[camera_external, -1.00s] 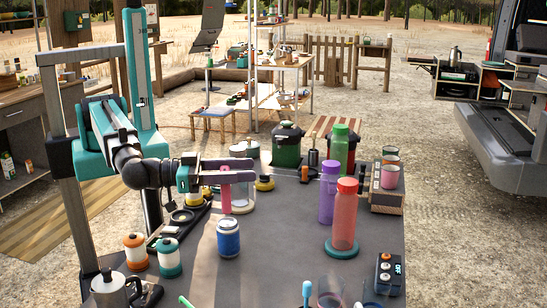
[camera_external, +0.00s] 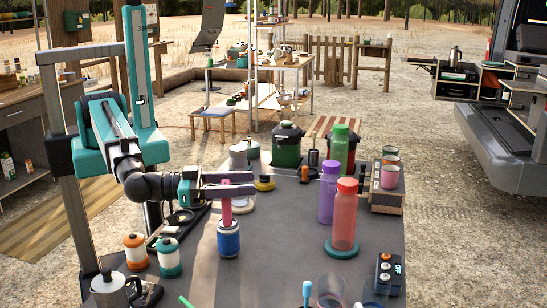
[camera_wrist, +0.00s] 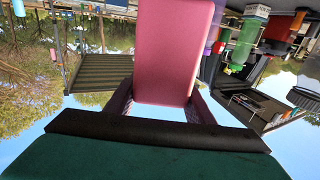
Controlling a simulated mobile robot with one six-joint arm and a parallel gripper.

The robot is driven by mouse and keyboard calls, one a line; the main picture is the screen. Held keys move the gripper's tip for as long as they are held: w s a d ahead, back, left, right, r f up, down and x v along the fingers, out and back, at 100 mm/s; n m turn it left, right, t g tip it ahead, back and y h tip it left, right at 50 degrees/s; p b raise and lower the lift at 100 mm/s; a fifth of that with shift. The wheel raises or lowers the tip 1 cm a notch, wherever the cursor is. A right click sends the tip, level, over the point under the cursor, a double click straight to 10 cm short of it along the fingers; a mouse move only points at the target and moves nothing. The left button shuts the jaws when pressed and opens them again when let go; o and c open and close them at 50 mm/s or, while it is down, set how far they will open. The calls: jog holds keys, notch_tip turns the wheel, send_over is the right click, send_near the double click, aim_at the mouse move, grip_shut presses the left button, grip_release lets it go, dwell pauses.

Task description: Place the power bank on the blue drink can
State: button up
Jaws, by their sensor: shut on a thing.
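The pink power bank (camera_external: 226,211) is upright in my gripper (camera_external: 228,184), whose jaws are shut on its upper part. In the wrist view the power bank (camera_wrist: 174,52) fills the middle between the jaws. The blue drink can (camera_external: 228,240) stands upright on the dark table, directly below the power bank in the outside view. The power bank's lower end meets or overlaps the can's top rim there; I cannot tell whether they touch. The can does not show in the wrist view.
Orange (camera_external: 135,251) and teal (camera_external: 169,258) banded jars stand left of the can. A purple bottle (camera_external: 328,193) and a red bottle (camera_external: 344,217) on a teal coaster stand to the right. Clear glasses (camera_external: 331,290) are at the front. The table between can and bottles is clear.

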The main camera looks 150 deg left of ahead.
jog(key=shift+f, duration=0.15)
jog(key=o, duration=1.2)
jog(key=shift+r, duration=0.25)
jog(key=b+v, duration=0.3)
jog(key=v, duration=0.9)
jog(key=shift+b, duration=0.4)
jog(key=shift+f, duration=0.15)
